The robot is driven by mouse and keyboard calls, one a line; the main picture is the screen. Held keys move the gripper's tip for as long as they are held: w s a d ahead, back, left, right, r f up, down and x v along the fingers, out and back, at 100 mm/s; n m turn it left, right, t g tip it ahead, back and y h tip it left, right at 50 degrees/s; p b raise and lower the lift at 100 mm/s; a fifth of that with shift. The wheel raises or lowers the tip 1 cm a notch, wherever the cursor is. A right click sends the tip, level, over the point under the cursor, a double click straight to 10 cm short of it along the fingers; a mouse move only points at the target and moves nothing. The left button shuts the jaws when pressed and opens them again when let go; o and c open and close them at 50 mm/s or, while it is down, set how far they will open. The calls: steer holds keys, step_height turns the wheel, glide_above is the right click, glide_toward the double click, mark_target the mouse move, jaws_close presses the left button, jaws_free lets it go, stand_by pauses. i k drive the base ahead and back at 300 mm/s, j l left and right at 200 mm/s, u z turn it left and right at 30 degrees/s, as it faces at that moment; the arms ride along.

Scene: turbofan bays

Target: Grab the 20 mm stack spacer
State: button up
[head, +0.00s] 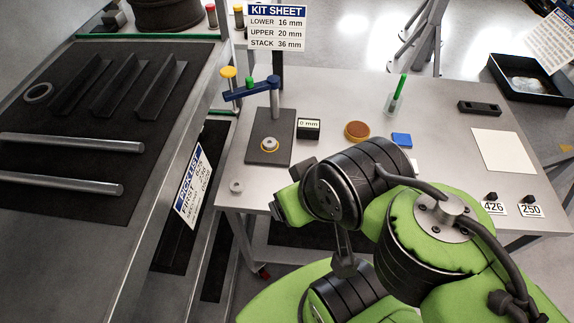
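A small grey ring (236,186) lies flat on the near left corner of the light table; it looks like a spacer. Another pale ring with a yellowish edge (269,145) sits on the dark plate (262,158) of a stand with a blue arm (250,90). No size mark is readable on either ring, so I cannot tell which is 20 mm. The kit sheet (276,27) reads lower 16 mm, upper 20 mm, stack 36 mm. My green and black arm covers the table's front middle, right of both rings. My gripper's fingers do not show.
A dark-matted bench (80,190) with bars is at left. A black tray (535,82) is far right.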

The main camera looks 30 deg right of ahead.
mark_target(237, 185)
steer(key=k+l+u, duration=0.1)
steer(key=u, duration=0.35)
steer(key=k+l+u, duration=0.1)
steer(key=u, duration=0.35)
steer(key=k+l+u, duration=0.1)
steer(key=u, duration=0.35)
steer(key=k+u, duration=0.15)
steer(key=u, duration=0.35)
steer(key=k+u, duration=0.1)
steer(key=u, duration=0.35)
steer(key=k+u, duration=0.1)
steer(key=u, duration=0.35)
